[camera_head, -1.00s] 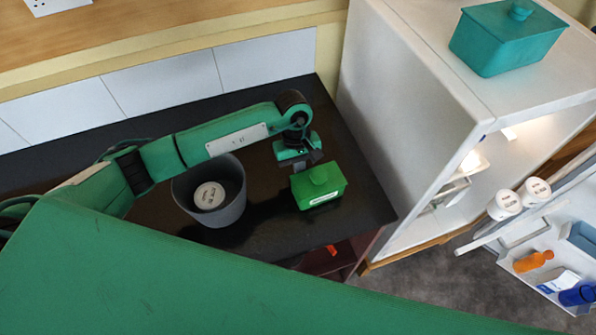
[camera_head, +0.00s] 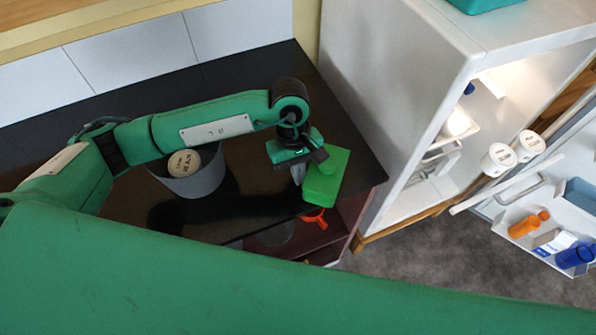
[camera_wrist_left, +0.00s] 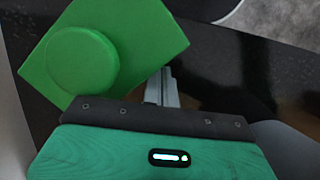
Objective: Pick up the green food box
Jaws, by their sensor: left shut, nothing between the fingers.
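The green food box (camera_head: 326,178) stands on the black counter (camera_head: 240,207) near its right front corner, turned at an angle. My left gripper (camera_head: 298,174) points down at the box's left side, its fingers shut with nothing between them. In the left wrist view the box's lid with its round knob (camera_wrist_left: 85,62) fills the upper left, and the shut fingers (camera_wrist_left: 162,88) are beside the lid's edge. I cannot tell whether they touch the box. My right gripper is not in view.
A teal box (camera_head: 480,4) is on top of the fridge.

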